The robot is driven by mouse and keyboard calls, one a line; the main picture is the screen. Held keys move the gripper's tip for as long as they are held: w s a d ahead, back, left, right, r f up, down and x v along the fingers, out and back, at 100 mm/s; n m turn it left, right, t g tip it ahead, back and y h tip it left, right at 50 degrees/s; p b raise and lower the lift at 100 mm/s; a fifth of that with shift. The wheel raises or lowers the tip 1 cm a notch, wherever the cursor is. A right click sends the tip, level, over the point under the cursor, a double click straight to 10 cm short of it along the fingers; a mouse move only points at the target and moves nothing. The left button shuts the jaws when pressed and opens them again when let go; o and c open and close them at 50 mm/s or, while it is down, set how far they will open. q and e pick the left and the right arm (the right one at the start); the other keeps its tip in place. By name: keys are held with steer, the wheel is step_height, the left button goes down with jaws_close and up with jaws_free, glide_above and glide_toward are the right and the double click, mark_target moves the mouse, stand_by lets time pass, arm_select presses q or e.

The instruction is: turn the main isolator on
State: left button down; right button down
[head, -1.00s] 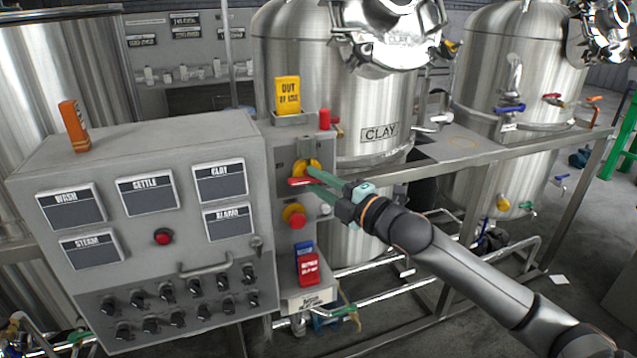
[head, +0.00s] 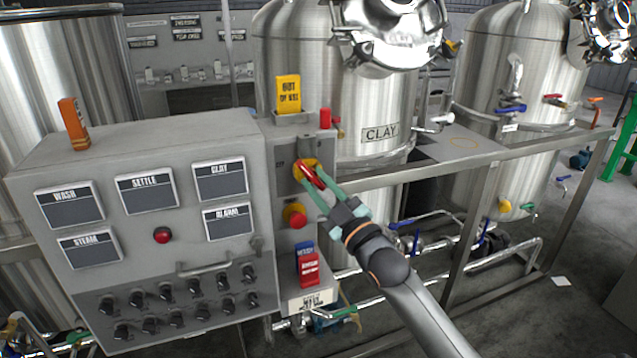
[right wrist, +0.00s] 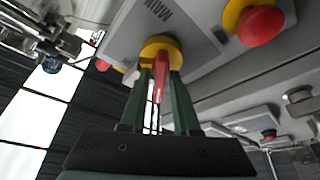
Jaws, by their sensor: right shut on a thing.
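The main isolator is a red handle (head: 309,175) on a yellow round base (head: 300,167), on the narrow grey panel right of the large control box. In the head view the handle slants down to the right. In the right wrist view the red handle (right wrist: 159,76) stands out from the yellow base (right wrist: 160,48), beside the word MAIN. My right gripper (head: 320,186) is shut on the handle, its green fingers (right wrist: 157,85) on either side of it. My left gripper is not in view.
A red emergency button on yellow (head: 295,216) sits just below the isolator. A yellow sign (head: 288,93) stands above it. Red and blue tags (head: 308,268) hang lower. The grey control box (head: 150,215) is to the left. A metal frame rail (head: 480,155) runs to the right.

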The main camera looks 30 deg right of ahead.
steer(key=m+h, duration=0.2)
steer(key=m, duration=0.3)
steer(key=shift+a+p, duration=0.1)
steer(key=shift+p, duration=0.3)
steer(key=shift+a+f+m+h+p, duration=0.1)
steer(key=shift+m+h+p, duration=0.2)
steer(key=shift+m+h, duration=0.75)
steer(key=shift+m+h+p, duration=0.3)
steer(key=shift+m+h, duration=0.15)
steer(key=shift+m, duration=1.2)
steer(key=c, duration=0.9)
jaws_free()
steer(key=shift+o, duration=0.2)
steer(key=shift+f, duration=0.1)
